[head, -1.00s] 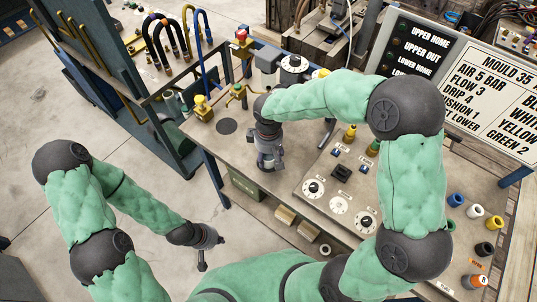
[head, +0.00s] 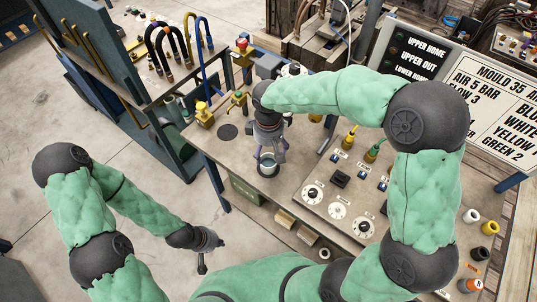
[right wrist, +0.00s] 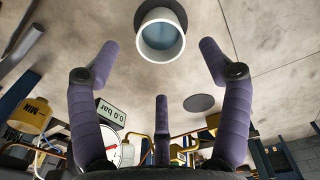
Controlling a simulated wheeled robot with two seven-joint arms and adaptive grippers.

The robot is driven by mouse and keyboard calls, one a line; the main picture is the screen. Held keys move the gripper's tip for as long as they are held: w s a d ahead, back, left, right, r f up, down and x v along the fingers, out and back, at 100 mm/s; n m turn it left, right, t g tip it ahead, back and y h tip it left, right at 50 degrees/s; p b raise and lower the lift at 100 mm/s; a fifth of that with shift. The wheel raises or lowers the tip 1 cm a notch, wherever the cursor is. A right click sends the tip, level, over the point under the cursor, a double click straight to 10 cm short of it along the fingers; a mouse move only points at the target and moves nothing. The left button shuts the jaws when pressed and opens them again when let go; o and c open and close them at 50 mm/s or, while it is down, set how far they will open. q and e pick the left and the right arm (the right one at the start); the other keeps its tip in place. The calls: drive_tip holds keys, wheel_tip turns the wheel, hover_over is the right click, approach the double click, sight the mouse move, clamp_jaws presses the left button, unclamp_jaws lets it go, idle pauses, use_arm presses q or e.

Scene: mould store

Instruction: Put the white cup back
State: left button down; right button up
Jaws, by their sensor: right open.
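A white cup (head: 267,167) with a bluish inside stands on the bench top near its front edge. In the right wrist view, its open mouth faces me and its white rim (right wrist: 160,55) shows at the top of the picture. My right gripper (head: 272,150) is just behind and above the cup in the head view. In the right wrist view, its purple fingers (right wrist: 158,62) are spread wide with nothing between them. My left gripper (head: 214,243) hangs low at the left, over the floor and away from the bench; its fingers are too small to judge.
A sloping panel (head: 313,213) with knobs and switches lies to the right of the cup. A dark round disc (head: 227,131) marks the bench, with yellow valves (head: 203,112) behind it. Small coloured rings (head: 490,227) lie at far right. Bare bench shows left of the cup.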

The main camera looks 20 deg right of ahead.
drive_tip(key=shift+r+p, duration=0.45)
drive_tip(key=shift+r, duration=1.9)
drive_tip(key=shift+s, duration=0.1)
